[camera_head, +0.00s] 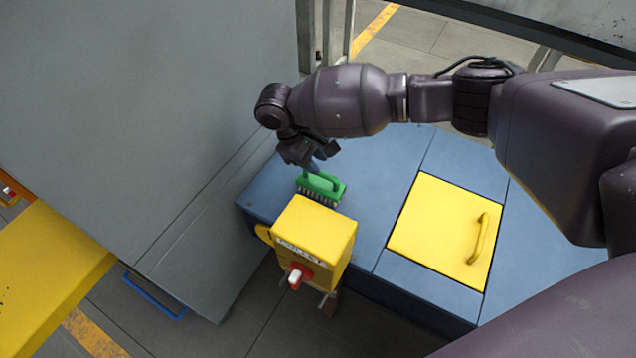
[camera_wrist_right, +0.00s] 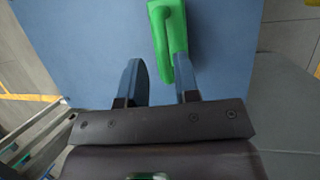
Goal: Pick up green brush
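The green brush (camera_head: 330,186) lies on the blue cabinet top, near its far left part, with dark bristles along its front side. My right gripper (camera_head: 314,166) is right above and beside the brush, pointing down. In the right wrist view the two blue fingers (camera_wrist_right: 160,85) are apart, with a clear gap. The brush's green handle (camera_wrist_right: 170,40) reaches in toward this gap, closer to the right-hand finger. I cannot tell whether that finger touches it. The rest of the brush runs out past the top of that view. My left gripper is not in view.
A yellow box (camera_head: 318,228) with a red and white switch stands just in front of the brush. A yellow hatch (camera_head: 436,228) with a handle is set in the blue top (camera_head: 375,175) to the right. A large grey panel (camera_head: 150,110) rises on the left.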

